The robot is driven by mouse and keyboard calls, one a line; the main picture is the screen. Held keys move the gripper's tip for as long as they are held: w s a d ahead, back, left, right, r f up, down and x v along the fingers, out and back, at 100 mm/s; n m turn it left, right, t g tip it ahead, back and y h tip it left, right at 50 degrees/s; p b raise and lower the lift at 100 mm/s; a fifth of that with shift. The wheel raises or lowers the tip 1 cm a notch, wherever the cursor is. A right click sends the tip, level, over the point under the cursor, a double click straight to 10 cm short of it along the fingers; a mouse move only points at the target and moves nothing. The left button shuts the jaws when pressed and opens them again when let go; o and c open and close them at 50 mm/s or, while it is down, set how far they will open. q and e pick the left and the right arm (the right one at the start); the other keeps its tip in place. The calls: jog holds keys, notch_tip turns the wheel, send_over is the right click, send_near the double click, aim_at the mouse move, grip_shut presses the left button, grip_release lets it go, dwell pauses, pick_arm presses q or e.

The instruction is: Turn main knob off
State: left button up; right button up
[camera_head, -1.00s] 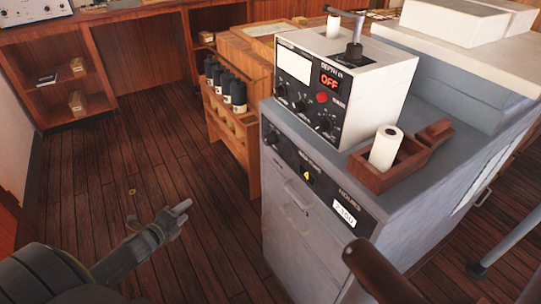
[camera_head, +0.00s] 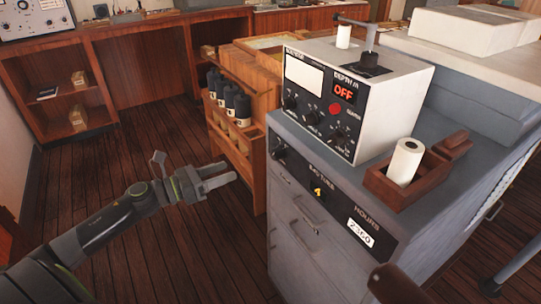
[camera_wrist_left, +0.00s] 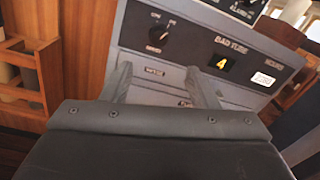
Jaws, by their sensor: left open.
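A dark rotary knob (camera_head: 278,148) sits at the left end of the black strip on the front of the grey cabinet (camera_head: 300,225). In the left wrist view the knob (camera_wrist_left: 157,33) is at the upper left, with small white labels around it, too blurred to read surely. My left gripper (camera_head: 230,173) is open and empty, left of the cabinet and apart from it. In the left wrist view its two fingers (camera_wrist_left: 163,85) point toward the panel below the knob.
A white instrument box (camera_head: 395,90) with several small knobs and a red "OFF" display stands on the cabinet. A wooden tray (camera_head: 380,187) holds a white roll (camera_head: 405,160). A wooden rack (camera_head: 235,148) with dark bottles stands behind my gripper. The floor at left is clear.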

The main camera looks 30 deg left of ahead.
aim_at(272, 155)
pick_arm(q)
jog(key=p+x, duration=0.4)
jog(key=x, duration=0.9)
jog(key=shift+w+d+r, duration=0.1)
jog(key=shift+w, duration=0.1)
jog(key=shift+w+d, duration=0.3)
jog(key=shift+w, duration=0.15)
